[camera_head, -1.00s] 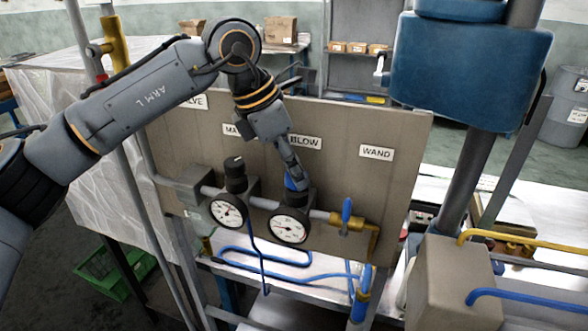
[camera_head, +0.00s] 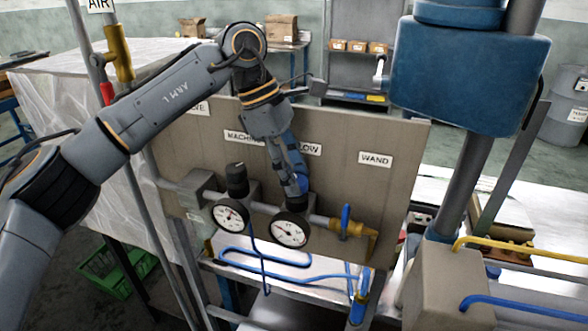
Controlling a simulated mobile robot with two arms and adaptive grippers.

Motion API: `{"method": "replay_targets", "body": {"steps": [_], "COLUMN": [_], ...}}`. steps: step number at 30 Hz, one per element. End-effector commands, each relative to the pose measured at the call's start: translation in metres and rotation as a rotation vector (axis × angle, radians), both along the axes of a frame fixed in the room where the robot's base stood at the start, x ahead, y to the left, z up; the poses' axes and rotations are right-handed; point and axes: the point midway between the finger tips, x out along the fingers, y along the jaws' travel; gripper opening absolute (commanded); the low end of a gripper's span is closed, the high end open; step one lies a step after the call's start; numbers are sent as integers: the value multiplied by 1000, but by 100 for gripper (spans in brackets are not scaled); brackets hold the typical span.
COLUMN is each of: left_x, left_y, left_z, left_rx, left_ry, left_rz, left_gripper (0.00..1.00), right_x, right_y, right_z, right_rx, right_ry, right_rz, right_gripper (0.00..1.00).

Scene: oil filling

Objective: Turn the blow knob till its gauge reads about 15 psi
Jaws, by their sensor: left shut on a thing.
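The blow gauge (camera_head: 290,230) is the round white dial just below, with a dark rim. Its needle and numbers are too small to read surely. The BLOW label (camera_head: 309,149) is partly covered by my left wrist. My right gripper is not in view.
The machine gauge (camera_head: 231,216) and its black knob (camera_head: 237,180) sit close on the left. A blue-handled valve (camera_head: 346,221) stands on the pipe to the right, below the WAND label (camera_head: 375,160). Blue hoses (camera_head: 262,255) run below the panel.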

Motion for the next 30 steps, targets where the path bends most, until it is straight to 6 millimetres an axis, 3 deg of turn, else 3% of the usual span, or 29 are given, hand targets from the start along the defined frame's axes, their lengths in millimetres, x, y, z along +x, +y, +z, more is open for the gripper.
{"method": "replay_targets", "body": {"steps": [13,14,16,17,30], "left_x": [1,1,1,1,1], "left_y": [0,0,0,0,0], "left_z": [1,1,1,1,1], "left_rx": [-1,-1,-1,-1,-1], "left_ry": [-3,-3,-3,-3,-3], "left_rz": [-7,-7,-7,-7,-6], "left_gripper": [7,44,59,61,61], "right_x": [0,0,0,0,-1], "right_y": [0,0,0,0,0], "right_z": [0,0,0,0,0], "right_rx": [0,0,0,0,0], "right_ry": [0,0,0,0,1], "right_rz": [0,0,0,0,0], "right_gripper": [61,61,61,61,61]}}
